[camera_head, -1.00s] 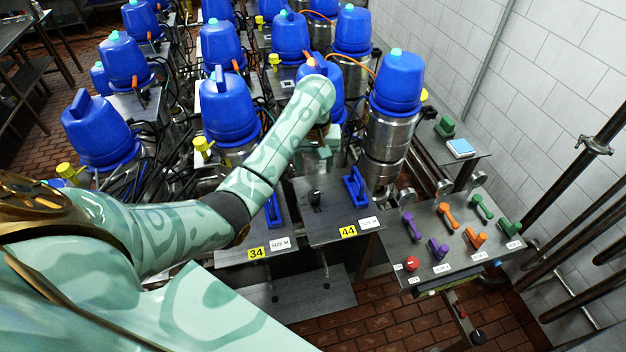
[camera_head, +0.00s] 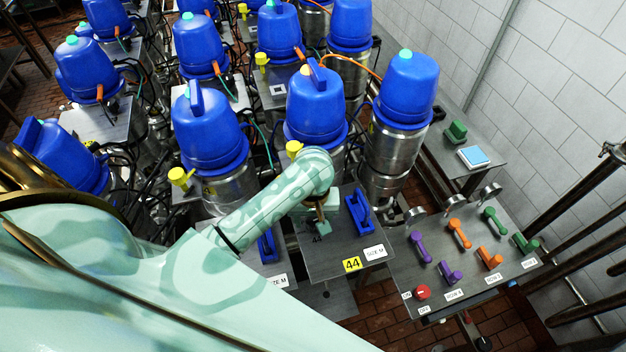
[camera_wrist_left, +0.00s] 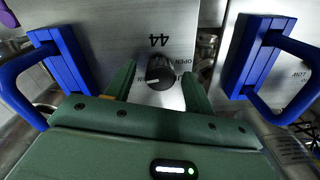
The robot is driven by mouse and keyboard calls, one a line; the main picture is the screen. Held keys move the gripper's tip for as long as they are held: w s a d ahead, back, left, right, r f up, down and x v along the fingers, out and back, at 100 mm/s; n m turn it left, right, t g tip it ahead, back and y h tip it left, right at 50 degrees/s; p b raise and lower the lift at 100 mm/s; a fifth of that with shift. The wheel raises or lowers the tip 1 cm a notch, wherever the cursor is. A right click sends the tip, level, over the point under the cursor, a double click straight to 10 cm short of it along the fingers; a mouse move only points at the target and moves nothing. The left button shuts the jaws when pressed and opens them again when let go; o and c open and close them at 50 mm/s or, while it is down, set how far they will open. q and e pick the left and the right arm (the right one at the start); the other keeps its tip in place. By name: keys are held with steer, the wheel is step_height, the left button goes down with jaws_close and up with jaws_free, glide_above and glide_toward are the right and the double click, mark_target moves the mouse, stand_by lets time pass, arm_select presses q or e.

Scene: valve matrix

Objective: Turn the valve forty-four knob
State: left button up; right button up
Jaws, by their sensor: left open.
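The valve forty-four knob (camera_wrist_left: 160,72) is a dark round knob on a grey metal panel in the left wrist view. An upside-down "44" is printed beside it, with "OPEN" on its right side. My left gripper (camera_wrist_left: 158,84) is open, with one green finger on each side of the knob in that view. I cannot tell whether the fingers touch it. In the head view my left gripper (camera_head: 322,226) is over the panel (camera_head: 335,260) with the yellow 44 tag (camera_head: 352,264), and it hides the knob there. My right gripper is not in view.
A blue handle (camera_head: 360,211) stands on the same panel, right of my gripper. Another blue handle (camera_head: 267,246) is on the neighbouring panel, partly behind my arm. A console (camera_head: 440,285) with coloured levers and a red knob (camera_head: 423,292) is at the right. Blue-topped metal vessels (camera_head: 316,105) stand behind.

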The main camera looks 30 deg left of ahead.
arm_select(q)
steer(key=c, duration=1)
steer(key=shift+m, duration=1.3)
steer(key=m, duration=0.3)
steer(key=shift+a+m, duration=0.1)
steer(key=shift+m, duration=0.2)
steer(key=m, duration=0.3)
steer(key=shift+m, duration=0.3)
steer(key=m, duration=0.6)
steer(key=shift+m, duration=2)
steer(key=shift+d, duration=0.2)
